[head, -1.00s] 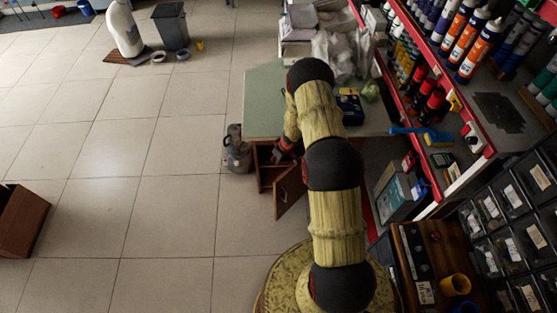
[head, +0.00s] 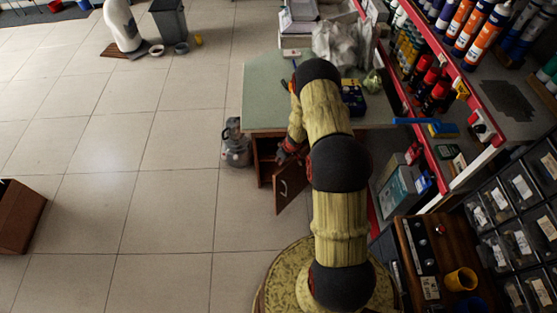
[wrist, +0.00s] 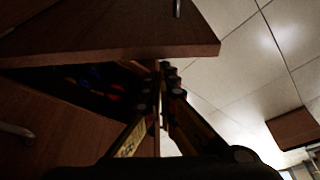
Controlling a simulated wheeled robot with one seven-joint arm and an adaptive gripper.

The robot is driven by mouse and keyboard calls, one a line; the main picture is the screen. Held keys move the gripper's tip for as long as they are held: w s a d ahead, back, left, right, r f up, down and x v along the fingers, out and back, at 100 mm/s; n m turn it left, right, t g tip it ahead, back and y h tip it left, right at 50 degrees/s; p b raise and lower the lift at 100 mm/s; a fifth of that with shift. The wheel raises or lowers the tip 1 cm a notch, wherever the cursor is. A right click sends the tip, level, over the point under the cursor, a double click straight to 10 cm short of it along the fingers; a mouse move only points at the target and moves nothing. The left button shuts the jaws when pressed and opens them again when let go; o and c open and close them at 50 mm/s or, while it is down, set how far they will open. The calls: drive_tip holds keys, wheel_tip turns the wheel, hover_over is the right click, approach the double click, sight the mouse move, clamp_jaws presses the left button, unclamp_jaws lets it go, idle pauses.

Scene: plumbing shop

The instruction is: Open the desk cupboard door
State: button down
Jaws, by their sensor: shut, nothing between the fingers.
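The desk cupboard door (head: 291,190) stands ajar under the green-topped desk (head: 265,95), swung out toward me. Its handle shows as a small light bar on its outer face. The dark cupboard opening (head: 265,161) shows to its left. My gripper (head: 287,155) is at the upper part of the door, by the opening, partly hidden by my arm. In the wrist view the door (wrist: 130,38) spans the top, with a handle at its upper edge. My gripper (wrist: 166,75) is shut and empty there, close to the door's edge. Dim blue and red items show inside.
A grey metal canister (head: 235,147) stands on the floor left of the cupboard. A red-edged shelf of tubes and bottles (head: 440,90) stands at right.

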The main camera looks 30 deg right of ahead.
idle(0.3)
drive_tip(key=s+d+n+p, duration=0.2)
drive_tip(key=s+p, duration=0.1)
drive_tip(key=s, duration=0.2)
drive_tip(key=s+d+n+y+p, duration=0.1)
drive_tip(key=s+d+n+p, duration=0.1)
drive_tip(key=s, duration=0.4)
drive_tip(key=s+d+n+g+y+p, duration=0.1)
drive_tip(key=s+d+n+p, duration=0.2)
drive_tip(key=s+p, duration=0.2)
drive_tip(key=shift+s+d+p, duration=0.3)
drive_tip(key=shift+s+d, duration=0.1)
drive_tip(key=shift+s, duration=0.25)
